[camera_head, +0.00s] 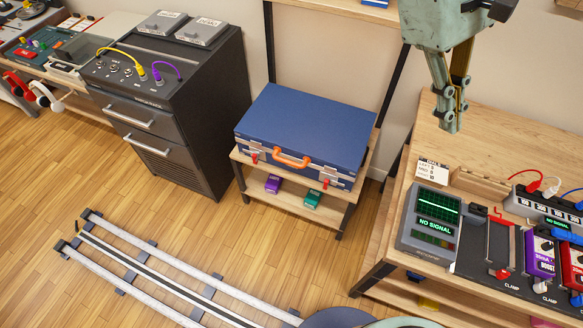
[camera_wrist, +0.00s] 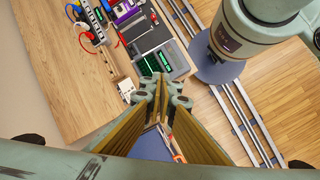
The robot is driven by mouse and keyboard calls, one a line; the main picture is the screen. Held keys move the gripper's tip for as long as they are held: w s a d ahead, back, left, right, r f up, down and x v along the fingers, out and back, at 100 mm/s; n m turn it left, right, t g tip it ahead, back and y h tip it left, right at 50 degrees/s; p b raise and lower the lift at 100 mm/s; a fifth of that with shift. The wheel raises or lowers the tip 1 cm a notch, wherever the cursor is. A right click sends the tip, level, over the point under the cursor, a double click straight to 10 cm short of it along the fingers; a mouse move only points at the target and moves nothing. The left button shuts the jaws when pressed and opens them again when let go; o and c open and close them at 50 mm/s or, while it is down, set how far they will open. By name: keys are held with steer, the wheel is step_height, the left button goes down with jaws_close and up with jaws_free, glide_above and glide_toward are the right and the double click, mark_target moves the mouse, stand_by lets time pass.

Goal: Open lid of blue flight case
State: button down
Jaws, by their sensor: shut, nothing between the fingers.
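The blue flight case (camera_head: 310,125) lies flat on the top board of a small wooden shelf stand, its lid down. Its front has an orange handle (camera_head: 291,160) with a red-tabbed latch on each side. In the wrist view only part of the blue case (camera_wrist: 152,145) shows, behind my fingers. My gripper (camera_head: 449,124) hangs at the upper right in the head view, above and to the right of the case and apart from it. Its fingers are together and empty; they also show in the wrist view (camera_wrist: 161,82).
The wooden stand (camera_head: 290,203) holds a purple and a green box on its lower shelf. A dark cabinet (camera_head: 170,105) stands to its left. A workbench (camera_head: 530,150) with a meter (camera_head: 433,222) and pedals is at right. Floor rails (camera_head: 165,270) run in front; the floor between is clear.

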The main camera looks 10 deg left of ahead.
steer(key=w+a+f+n+t+h+b, duration=0.1)
steer(key=w+a+f+n+t+h, duration=0.3)
steer(key=a+f, duration=0.45)
steer(key=w+a+f+n+t+h+b, duration=0.3)
steer(key=w+a+f, duration=0.35)
steer(key=f, duration=0.55)
steer(key=w+a+f+n+t+h, duration=0.25)
steer(key=w+a+f+n, duration=0.3)
steer(key=f, duration=0.45)
steer(key=s+a+f+n+t+y, duration=0.3)
steer(key=a+f, duration=0.4)
steer(key=f, duration=0.4)
steer(key=s+a+f+n+t+y+b, duration=0.1)
steer(key=s+a+f+n+t+y, duration=0.2)
steer(key=f, duration=0.8)
steer(key=s+a+f+n+t+y+b, duration=0.1)
steer(key=s+a+f+n+t+y, duration=0.3)
steer(key=a+f, duration=0.7)
steer(key=a+n+t+y, duration=0.1)
steer(key=n+t, duration=0.1)
steer(key=n, duration=0.1)
steer(key=shift+f, duration=0.15)
steer(key=shift+w+b, duration=0.2)
steer(key=shift+b, duration=0.1)
steer(key=r+b+x, duration=0.2)
steer(key=r+x, duration=0.1)
steer(key=x, duration=0.9)
